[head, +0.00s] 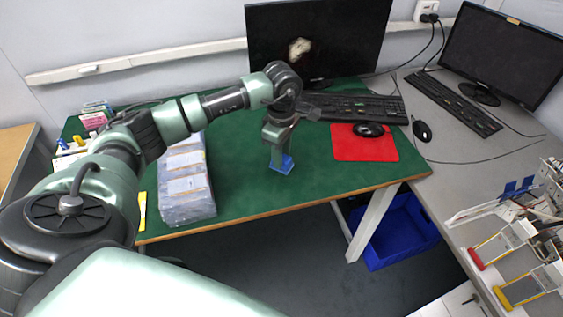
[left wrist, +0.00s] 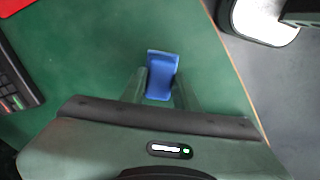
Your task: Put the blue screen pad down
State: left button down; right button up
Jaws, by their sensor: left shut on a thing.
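The blue screen pad (head: 283,165) is a small blue block at the tips of my left gripper (head: 279,155) in the head view. In the left wrist view the blue screen pad (left wrist: 161,76) sits between the two fingers of my left gripper (left wrist: 160,88), which are shut on it. It is over the green table top (head: 262,196), right of the middle stack. Whether its underside touches the table I cannot tell. My right gripper is not in view.
Stacked clear pouches (head: 187,190) lie left of the gripper. A red mouse mat (head: 365,150) with a black mouse (head: 368,129) and a keyboard (head: 350,108) lie to the right and behind. A monitor (head: 318,40) stands at the back. The green table is clear around the pad.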

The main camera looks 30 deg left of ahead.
pick_arm(q)
notch_tip(320, 180, down, 4)
jog(key=shift+f+p, duration=0.1)
jog(key=shift+p, duration=0.3)
jog(key=shift+f+b, duration=0.2)
jog(key=shift+b, duration=0.1)
jog(key=c, duration=1.1)
grip_release()
jog(key=shift+o, duration=0.2)
jog(key=shift+r, duration=0.1)
